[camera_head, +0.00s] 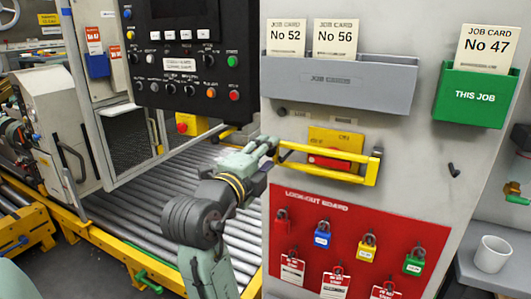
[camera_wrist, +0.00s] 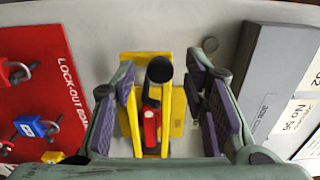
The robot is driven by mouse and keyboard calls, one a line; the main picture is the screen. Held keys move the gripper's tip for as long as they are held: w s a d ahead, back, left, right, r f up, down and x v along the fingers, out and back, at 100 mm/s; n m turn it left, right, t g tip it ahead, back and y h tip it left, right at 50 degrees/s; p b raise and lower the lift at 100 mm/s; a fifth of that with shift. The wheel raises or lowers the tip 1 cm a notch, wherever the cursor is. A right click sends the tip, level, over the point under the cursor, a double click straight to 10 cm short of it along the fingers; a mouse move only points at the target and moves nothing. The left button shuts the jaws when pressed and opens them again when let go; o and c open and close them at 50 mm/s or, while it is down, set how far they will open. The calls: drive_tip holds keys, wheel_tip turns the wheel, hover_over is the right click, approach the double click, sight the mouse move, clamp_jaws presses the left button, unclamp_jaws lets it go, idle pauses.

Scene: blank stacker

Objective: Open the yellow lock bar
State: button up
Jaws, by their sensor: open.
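The yellow lock bar (camera_head: 325,153) lies roughly level across the front of a red switch handle (camera_head: 325,160) on a yellow plate (camera_head: 335,138). Its right end is at a yellow upright bracket; its left end is partly hidden by my gripper (camera_head: 270,146). In the wrist view, the lock bar (camera_wrist: 136,122) shows as yellow strips beside the red handle (camera_wrist: 150,128), with a black round knob (camera_wrist: 160,70) near its far end. My gripper (camera_wrist: 160,84) is open, its purple-padded fingers on either side of the knob and bar. I cannot tell whether they touch.
The red lock-out board (camera_head: 310,225) with several padlocks and tags is just below. The grey job card holder (camera_head: 340,82) is just above, and the green holder (camera_head: 478,97) is right. A black control panel (camera_head: 185,50) hangs at upper left over the roller conveyor (camera_head: 150,190).

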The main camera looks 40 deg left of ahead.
drive_tip(key=shift+c, duration=0.5)
clamp_jaws()
idle(0.4)
